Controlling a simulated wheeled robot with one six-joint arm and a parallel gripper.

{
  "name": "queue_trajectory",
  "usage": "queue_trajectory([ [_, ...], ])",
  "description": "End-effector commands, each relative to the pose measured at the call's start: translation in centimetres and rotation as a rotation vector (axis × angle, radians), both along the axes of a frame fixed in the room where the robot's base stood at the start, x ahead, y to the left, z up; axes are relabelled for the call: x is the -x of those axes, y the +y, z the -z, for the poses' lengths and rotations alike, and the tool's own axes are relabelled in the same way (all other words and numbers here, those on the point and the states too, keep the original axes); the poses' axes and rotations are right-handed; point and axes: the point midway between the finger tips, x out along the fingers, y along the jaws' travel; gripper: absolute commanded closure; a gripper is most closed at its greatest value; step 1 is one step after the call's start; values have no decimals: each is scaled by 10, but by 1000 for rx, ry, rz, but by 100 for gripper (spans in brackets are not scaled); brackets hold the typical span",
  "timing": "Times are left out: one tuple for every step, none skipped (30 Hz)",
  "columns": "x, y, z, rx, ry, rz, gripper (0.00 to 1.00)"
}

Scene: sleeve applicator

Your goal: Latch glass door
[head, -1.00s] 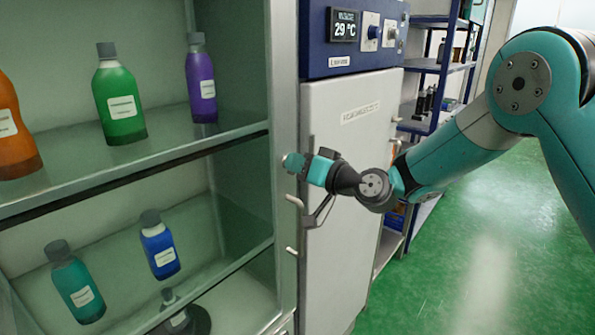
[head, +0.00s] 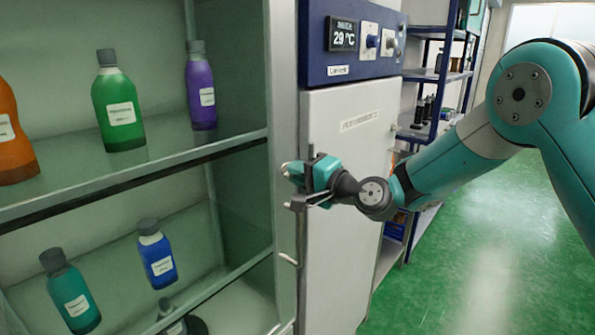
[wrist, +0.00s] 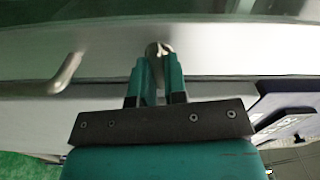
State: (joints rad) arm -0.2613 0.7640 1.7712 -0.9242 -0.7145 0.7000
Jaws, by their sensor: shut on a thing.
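The tall cabinet's glass door has a pale metal frame edge (head: 283,110), which also shows as a silver band in the wrist view (wrist: 220,45). My gripper (head: 289,170) is at this edge. In the wrist view its fingers (wrist: 156,65) are closed on a small metal latch handle (wrist: 156,48), mostly hidden between them. A second bent metal handle (head: 289,260) sits lower on the frame, apart from my gripper; a bent handle also shows left of the fingers in the wrist view (wrist: 66,75). I cannot tell whether the latch is engaged.
Several bottles, such as a green one (head: 119,105) and a purple one (head: 201,90), stand on the cabinet shelves. A white unit with a blue control panel (head: 350,40) stands close to the right. Blue shelving (head: 430,75) is behind; green floor (head: 470,240) is clear.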

Motion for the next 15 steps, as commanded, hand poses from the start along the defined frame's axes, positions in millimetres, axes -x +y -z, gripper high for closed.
queue_trajectory([
  [-1, -1, -1, -18, 20, 3, 100],
  [-1, -1, -1, -28, 34, 3, 100],
  [-1, -1, -1, -41, 50, 3, 100],
  [-1, -1, -1, -49, 61, 3, 100],
  [-1, -1, -1, -57, 71, 3, 100],
  [-1, -1, -1, -67, 83, 4, 100],
  [-1, -1, 0, -73, 91, 4, 100],
  [-1, -1, 0, -79, 98, 4, 100],
  [-1, -1, 0, -86, 106, 4, 100],
  [-1, -1, 0, -91, 112, 4, 100],
  [-1, -1, 0, -94, 116, 4, 100],
  [-1, -1, 0, -98, 121, 4, 100],
  [-1, -1, 0, -100, 125, 4, 100],
  [-1, -1, 0, -103, 128, 4, 100],
  [-1, -1, 0, -105, 131, 4, 100],
])
